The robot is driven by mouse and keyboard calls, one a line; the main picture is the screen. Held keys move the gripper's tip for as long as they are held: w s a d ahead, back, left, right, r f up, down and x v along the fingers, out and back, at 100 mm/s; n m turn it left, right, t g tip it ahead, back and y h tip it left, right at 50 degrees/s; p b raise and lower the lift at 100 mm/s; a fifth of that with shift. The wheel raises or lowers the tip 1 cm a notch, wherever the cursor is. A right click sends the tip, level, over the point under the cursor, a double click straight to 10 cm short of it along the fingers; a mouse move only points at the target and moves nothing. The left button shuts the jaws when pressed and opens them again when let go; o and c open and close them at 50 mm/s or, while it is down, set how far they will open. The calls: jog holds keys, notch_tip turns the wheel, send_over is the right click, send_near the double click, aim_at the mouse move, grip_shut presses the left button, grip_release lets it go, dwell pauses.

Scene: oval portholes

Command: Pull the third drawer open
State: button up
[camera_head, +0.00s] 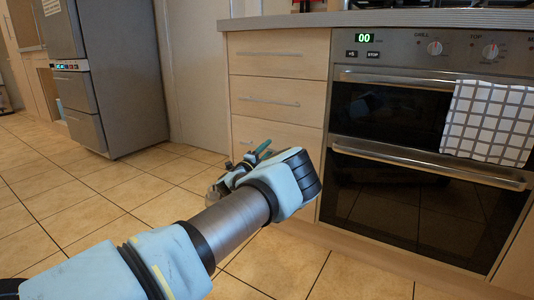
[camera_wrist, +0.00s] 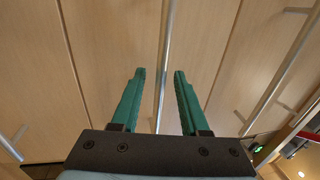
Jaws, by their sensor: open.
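The third drawer (camera_head: 275,136) is in the wooden drawer column left of the oven, and its front looks flush. My gripper (camera_head: 262,152) is in front of its lower part and hides its handle in the head view. In the wrist view my gripper (camera_wrist: 159,75) is open, with two green fingers apart. A metal bar handle (camera_wrist: 166,45) runs between the fingers in the picture and appears to be the third drawer's. I cannot tell whether the fingertips reach around the bar or stop short of it. Nothing is held.
The top drawer handle (camera_head: 270,53) and second drawer handle (camera_head: 268,100) are above. The oven (camera_head: 420,215) with a checked towel (camera_head: 490,120) stands right of the drawers. A grey fridge (camera_head: 115,80) is at the back left. The tiled floor (camera_head: 100,195) to the left is clear.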

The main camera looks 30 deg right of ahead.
grip_shut()
dwell(0.4)
dwell(1.1)
